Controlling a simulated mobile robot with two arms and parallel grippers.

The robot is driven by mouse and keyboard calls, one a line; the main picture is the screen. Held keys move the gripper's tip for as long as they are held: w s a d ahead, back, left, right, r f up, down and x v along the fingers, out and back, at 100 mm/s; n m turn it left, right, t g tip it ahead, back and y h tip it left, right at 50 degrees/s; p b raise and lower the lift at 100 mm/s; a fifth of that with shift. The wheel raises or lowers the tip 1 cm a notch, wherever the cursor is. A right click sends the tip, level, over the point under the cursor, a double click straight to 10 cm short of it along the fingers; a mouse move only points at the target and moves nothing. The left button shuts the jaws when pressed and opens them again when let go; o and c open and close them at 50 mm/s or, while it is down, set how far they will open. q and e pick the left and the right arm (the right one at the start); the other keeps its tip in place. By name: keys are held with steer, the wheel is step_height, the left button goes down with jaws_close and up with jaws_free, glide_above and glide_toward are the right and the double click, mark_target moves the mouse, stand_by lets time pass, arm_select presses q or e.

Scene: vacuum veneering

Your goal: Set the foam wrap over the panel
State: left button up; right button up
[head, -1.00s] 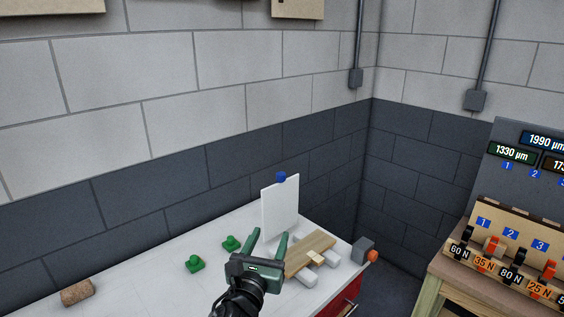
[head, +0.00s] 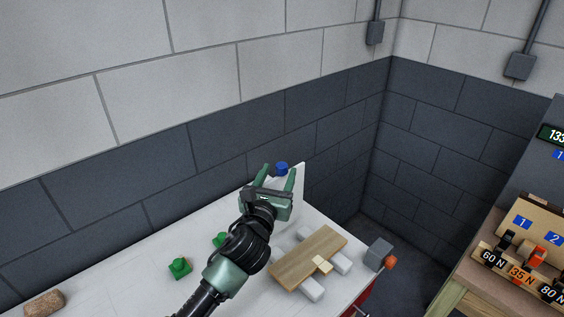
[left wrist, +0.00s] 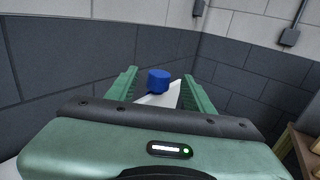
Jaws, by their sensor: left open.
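The foam wrap (head: 299,180) looks like a white sheet standing upright at the back of the white bench, with a blue knob (head: 281,168) on its top edge. My left gripper (head: 278,173) is open and covers much of the sheet in the head view. In the left wrist view the blue knob (left wrist: 158,80) shows between the two green fingers, with no visible grip on it; the white sheet (left wrist: 162,98) is below it. My right gripper is out of view.
Two green pieces (head: 180,268) and a cork-like brown block (head: 44,303) lie on the bench (head: 120,290) to the left. A grey block with an orange knob (head: 379,254) is at the right end. A wooden rack of labelled clamps (head: 525,245) stands at far right.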

mark_target(280, 170)
arm_select(q)
steer(key=w, duration=0.3)
steer(key=shift+d+f, duration=0.1)
steer(key=shift+d, duration=0.15)
steer(key=shift+w+d, duration=0.15)
steer(key=shift+w, duration=0.45)
steer(key=c, duration=0.3)
jaws_close()
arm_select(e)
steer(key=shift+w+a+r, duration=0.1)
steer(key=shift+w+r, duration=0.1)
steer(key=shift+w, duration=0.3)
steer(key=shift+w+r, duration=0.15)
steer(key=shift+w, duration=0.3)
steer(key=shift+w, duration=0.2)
